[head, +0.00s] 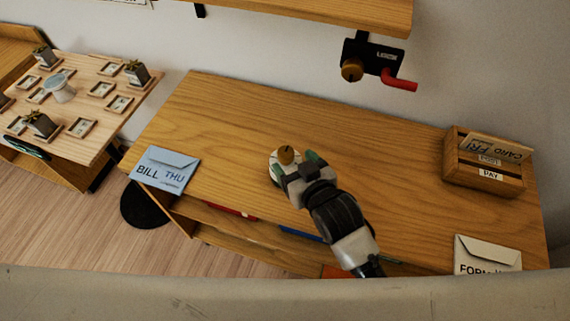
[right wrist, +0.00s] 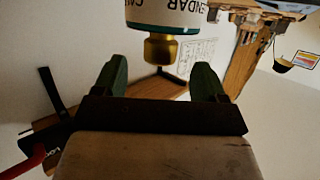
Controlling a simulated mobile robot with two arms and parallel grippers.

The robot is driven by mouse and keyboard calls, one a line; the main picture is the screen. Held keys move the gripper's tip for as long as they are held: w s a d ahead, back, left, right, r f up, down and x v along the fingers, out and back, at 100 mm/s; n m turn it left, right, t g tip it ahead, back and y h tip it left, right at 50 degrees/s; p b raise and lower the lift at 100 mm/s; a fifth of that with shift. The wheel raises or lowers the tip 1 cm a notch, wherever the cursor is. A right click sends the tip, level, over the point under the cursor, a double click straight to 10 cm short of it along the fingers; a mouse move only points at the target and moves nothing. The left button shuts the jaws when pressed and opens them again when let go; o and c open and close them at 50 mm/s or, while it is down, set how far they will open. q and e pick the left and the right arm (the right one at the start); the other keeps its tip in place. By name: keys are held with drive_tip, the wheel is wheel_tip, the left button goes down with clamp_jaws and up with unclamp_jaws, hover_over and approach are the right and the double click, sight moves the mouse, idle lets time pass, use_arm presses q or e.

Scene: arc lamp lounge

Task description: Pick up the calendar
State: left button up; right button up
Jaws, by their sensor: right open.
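The calendar (head: 286,155) is a small white drum with a gold knob, standing on the wooden desk. In the right wrist view the calendar (right wrist: 163,15) shows part of its lettering, a green band and the gold knob; the rest is cut off by the top edge. My right gripper (head: 301,169) is over the desk, right at the calendar, and partly hides it. In the right wrist view its green fingers (right wrist: 160,68) are spread apart, with the calendar ahead of them. Whether they touch it cannot be told. My left gripper is not in view.
A BILL THU envelope (head: 163,168) lies at the desk's left edge. A wooden letter box (head: 483,178) and another envelope (head: 487,252) are at the right. A black wall fixture with a red handle (head: 399,84) hangs above. The desk behind the calendar is clear.

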sight(287, 155)
drive_tip(key=shift+x, duration=0.9)
drive_tip(key=x, duration=0.3)
drive_tip(key=p+x, duration=0.1)
drive_tip(key=shift+w+a+r, duration=0.2)
drive_tip(key=shift+w, duration=0.2)
drive_tip(key=c, duration=0.4)
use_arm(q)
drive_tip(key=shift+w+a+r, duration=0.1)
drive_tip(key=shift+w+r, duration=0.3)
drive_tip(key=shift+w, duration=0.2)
use_arm(e)
clamp_jaws()
